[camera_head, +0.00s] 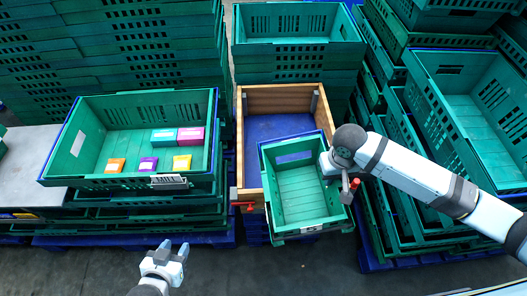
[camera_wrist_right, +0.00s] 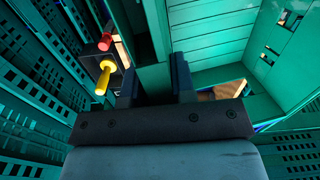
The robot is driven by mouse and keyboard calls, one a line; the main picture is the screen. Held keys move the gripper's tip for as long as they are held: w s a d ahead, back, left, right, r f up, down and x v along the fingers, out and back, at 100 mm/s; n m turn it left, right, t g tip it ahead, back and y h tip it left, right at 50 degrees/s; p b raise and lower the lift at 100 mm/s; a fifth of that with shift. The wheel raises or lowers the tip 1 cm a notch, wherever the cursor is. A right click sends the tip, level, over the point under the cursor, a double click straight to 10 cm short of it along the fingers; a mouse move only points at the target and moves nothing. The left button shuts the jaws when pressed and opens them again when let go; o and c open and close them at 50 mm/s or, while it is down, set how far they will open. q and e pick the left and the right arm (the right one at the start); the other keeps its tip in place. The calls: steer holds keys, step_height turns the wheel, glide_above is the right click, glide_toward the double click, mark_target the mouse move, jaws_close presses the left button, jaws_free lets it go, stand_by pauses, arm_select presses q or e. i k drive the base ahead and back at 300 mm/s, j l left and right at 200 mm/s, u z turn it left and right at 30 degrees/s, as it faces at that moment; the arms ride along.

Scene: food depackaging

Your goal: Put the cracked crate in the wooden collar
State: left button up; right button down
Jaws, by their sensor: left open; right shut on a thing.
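The wooden collar (camera_head: 243,160) stands on a blue pallet in the middle of the head view, with a blue floor inside. A small empty green crate (camera_head: 300,196) is tilted over the collar's front right part, and hides part of it. I cannot make out a crack in it. My right gripper (camera_head: 341,183) is shut on the crate's right side wall. In the right wrist view the fingers (camera_wrist_right: 156,82) straddle the green crate (camera_wrist_right: 215,38) wall. My left gripper (camera_head: 168,254) is open and empty, low in the head view, apart from everything.
A green crate (camera_head: 72,130) on a stack at left holds several small coloured packages. Tall green crate stacks stand behind and at right (camera_head: 470,110). Red handles (camera_head: 245,207) sit at the collar's front. The grey floor is clear around my left gripper.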

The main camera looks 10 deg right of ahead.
mark_target(284, 160)
steer(key=l+u, duration=0.75)
steer(key=u, duration=0.15)
steer(key=l+u, duration=0.6)
steer(key=l, duration=0.15)
